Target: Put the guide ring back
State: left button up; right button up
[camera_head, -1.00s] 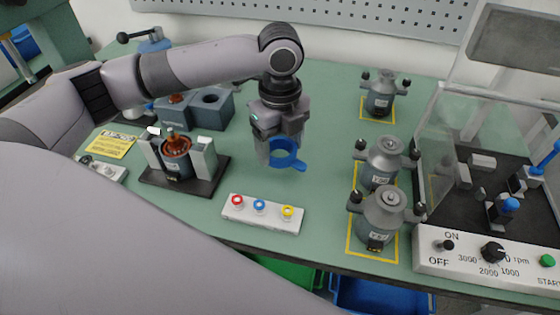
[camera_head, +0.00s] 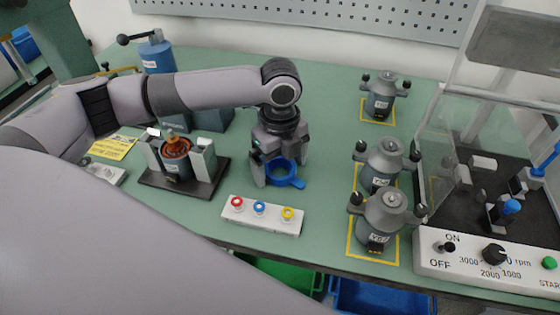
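The guide ring (camera_head: 297,183) is a blue ring with a short tab toward the lower right. My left gripper (camera_head: 281,170) points down, with its fingers at either side of the ring, and is shut on it. The ring is low over the green bench, behind the button strip; I cannot tell whether it touches the bench. A stator with copper windings (camera_head: 176,147) sits in a dark-based fixture (camera_head: 206,188) to the left of the gripper. My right gripper is not in view.
The white strip (camera_head: 250,218) has red, blue and yellow pieces. Grey motor-like units (camera_head: 385,218) stand on yellow-marked spots at right, beside a test station (camera_head: 480,262) with a clear guard. A blue device (camera_head: 155,55) stands back left.

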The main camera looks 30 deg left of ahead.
pick_arm(q)
jog(key=shift+r, duration=0.1)
notch_tip(320, 180, up, 12)
jog(key=shift+p, duration=0.4)
dwell(0.6)
